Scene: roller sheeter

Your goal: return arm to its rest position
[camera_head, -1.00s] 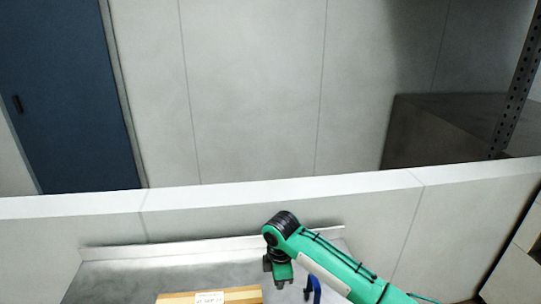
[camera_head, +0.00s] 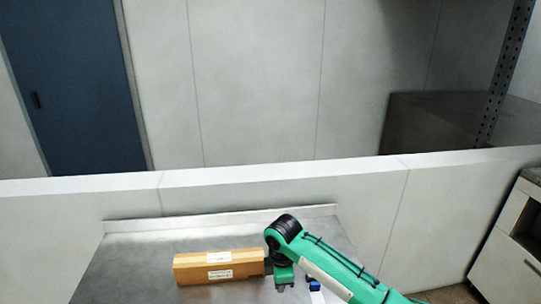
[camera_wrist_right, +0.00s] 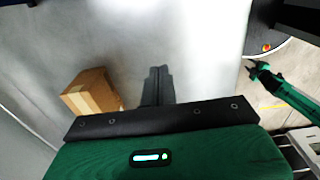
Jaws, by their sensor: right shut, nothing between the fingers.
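My right arm comes in from the lower right in the head view and reaches over the table. Its gripper (camera_head: 284,283) points down just right of a cardboard box. In the right wrist view the two fingers (camera_wrist_right: 158,86) lie together, shut, with nothing between them. They are apart from the box. A green arm, apparently my left, shows small at the right of the wrist view, with its gripper (camera_wrist_right: 257,68) over the floor. It is too small there to tell open from shut, and it is outside the head view.
The cardboard box (camera_head: 218,267) with white labels lies on the metal table (camera_head: 130,270); it also shows in the wrist view (camera_wrist_right: 90,93). A small blue object (camera_head: 314,285) is partly hidden by my right arm. A low wall (camera_head: 80,200) stands behind the table; a cabinet (camera_head: 512,255) is at right.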

